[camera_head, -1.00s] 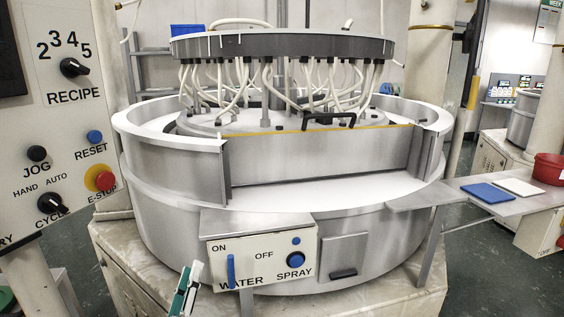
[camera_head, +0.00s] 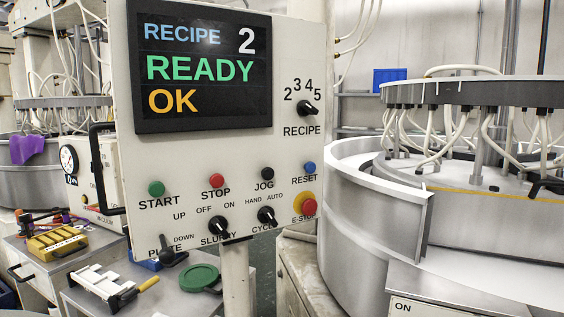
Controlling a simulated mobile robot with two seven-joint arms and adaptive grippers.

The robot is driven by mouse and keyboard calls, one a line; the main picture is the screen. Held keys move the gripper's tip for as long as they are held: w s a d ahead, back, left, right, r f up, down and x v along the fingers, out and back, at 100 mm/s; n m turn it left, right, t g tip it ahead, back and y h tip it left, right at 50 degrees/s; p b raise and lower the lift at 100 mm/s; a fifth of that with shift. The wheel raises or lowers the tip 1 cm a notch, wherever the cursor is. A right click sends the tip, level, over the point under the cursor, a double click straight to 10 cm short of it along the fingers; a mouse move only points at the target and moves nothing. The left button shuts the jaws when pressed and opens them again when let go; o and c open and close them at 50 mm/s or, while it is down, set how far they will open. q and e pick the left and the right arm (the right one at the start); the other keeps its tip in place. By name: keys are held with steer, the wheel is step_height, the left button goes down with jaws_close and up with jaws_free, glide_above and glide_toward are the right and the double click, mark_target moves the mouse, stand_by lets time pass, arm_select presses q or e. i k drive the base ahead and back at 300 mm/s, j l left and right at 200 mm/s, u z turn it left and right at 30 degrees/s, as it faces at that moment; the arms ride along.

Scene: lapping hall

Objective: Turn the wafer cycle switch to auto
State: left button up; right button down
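The cycle switch (camera_head: 266,216) is a black rotary knob low on the white control panel (camera_head: 225,160). HAND is printed at its upper left and AUTO at its upper right. Its bar slants from upper left to lower right, with the upper end toward HAND; the exact pointer is small. The panel display (camera_head: 204,72) reads RECIPE 2, READY, OK. Neither of my grippers shows in the head view.
Left of it is the black slurry knob (camera_head: 218,226); right is the red emergency stop (camera_head: 309,206) on its yellow ring. The recipe knob (camera_head: 307,108) is above. The large round lapping machine (camera_head: 375,210) stands close on the right. A cart with tools is at lower left.

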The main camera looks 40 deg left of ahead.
mark_target(266, 215)
steer(key=k+u, duration=0.1)
steer(key=u, duration=0.9)
steer(key=k+j+u, duration=0.1)
steer(key=u, duration=0.35)
steer(key=j+u, duration=0.15)
steer(key=u, duration=0.35)
steer(key=l+z, duration=0.3)
